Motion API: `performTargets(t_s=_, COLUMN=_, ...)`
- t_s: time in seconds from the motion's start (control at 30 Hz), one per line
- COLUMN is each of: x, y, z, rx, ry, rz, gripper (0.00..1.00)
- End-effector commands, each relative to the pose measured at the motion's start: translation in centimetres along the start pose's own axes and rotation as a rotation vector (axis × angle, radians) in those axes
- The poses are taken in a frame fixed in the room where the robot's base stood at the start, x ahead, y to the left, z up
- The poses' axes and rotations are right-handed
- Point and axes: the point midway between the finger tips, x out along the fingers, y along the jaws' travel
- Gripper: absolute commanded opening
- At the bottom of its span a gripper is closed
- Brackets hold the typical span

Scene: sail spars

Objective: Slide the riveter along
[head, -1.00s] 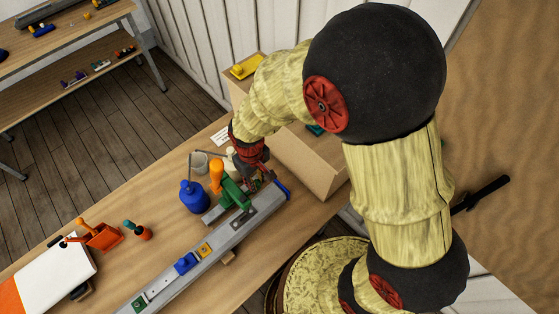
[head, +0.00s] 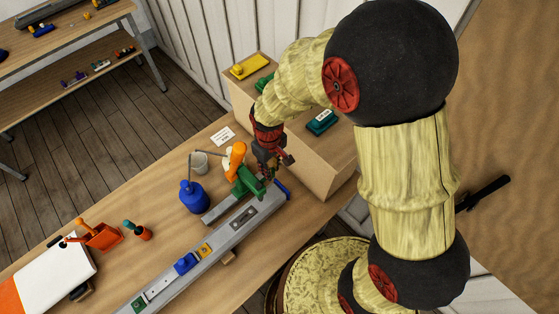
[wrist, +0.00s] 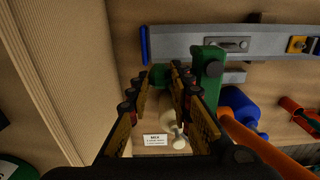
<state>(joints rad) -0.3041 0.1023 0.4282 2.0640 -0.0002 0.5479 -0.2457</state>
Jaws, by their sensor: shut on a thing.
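The riveter has a green body (head: 247,183) and an orange handle (head: 236,157). It stands at the far right part of the long grey spar (head: 208,252), near its blue end (head: 282,189). My gripper (head: 265,176) is shut on the riveter's green part. In the wrist view, a green piece lies between the fingertips of my gripper (wrist: 162,72), with the green body (wrist: 207,70) right beside them and the orange handle (wrist: 262,146) at lower right. The spar (wrist: 190,43) runs across the top there. The exact contact is partly hidden by the fingers.
A cardboard box (head: 300,165) stands close behind the spar's blue end. The spar carries a slotted plate (head: 243,217) and a blue fitting (head: 185,262).

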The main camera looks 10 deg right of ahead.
Motion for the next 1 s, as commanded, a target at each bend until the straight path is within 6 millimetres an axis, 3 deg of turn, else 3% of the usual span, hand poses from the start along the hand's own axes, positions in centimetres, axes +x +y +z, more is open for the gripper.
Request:
performTargets(t_s=0.5, x=-0.2, y=3.4, z=-0.3, rx=0.001, ry=0.007, rz=0.002, gripper=0.00)
performTargets(t_s=0.9, x=-0.2, y=3.9, z=-0.2, rx=0.000, ry=0.006, rz=0.002, gripper=0.00)
performTargets(t_s=0.93, x=-0.2, y=3.9, z=-0.2, rx=0.000, ry=0.006, rz=0.002, gripper=0.22)
performTargets(t_s=1.0, x=-0.2, y=3.9, z=-0.2, rx=0.000, ry=0.006, rz=0.002, gripper=0.26)
